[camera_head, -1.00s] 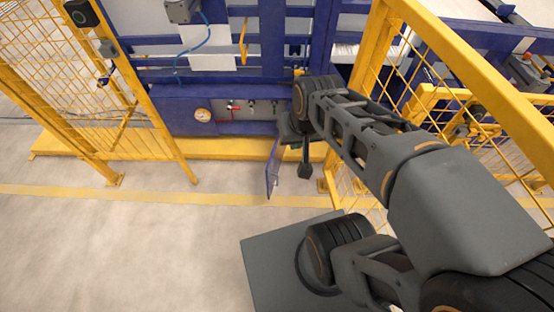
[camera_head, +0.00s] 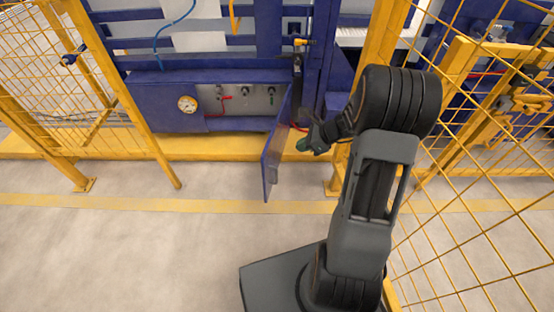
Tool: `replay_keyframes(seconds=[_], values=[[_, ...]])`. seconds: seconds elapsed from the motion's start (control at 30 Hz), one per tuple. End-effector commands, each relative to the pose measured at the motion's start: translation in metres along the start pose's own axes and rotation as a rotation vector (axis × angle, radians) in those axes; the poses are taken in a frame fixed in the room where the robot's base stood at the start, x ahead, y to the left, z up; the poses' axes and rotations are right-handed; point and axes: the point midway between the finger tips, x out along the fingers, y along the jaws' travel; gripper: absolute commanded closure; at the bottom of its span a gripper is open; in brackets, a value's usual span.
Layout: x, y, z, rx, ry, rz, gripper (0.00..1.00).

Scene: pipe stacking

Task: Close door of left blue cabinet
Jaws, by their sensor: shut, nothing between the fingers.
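The left blue cabinet (camera_head: 155,107) sits low on the blue machine, with a gauge (camera_head: 187,104) and small valves on its grey inner panel. Its blue door (camera_head: 274,155) is hinged on the right side and stands wide open, jutting toward me. My gripper (camera_head: 303,146) is shut and empty, just to the right of the door, on its outer side. It is small and dark in the picture. A small gap seems to lie between gripper and door, but I cannot tell for certain whether they touch.
A yellow mesh fence (camera_head: 470,190) stands close on the right of my arm. Another yellow fence post (camera_head: 135,105) stands to the left of the cabinet. A yellow base beam (camera_head: 210,147) runs below the cabinet. The concrete floor (camera_head: 130,250) in front is clear.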

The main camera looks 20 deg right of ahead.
Motion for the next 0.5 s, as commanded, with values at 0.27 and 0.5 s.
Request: replay_keyframes(seconds=[0.27,0.5], values=[[0.041,-0.002,-0.008,0.027,-0.008,-0.003,1.0],[0.087,-0.002,-0.008,0.025,-0.007,-0.003,1.0]])
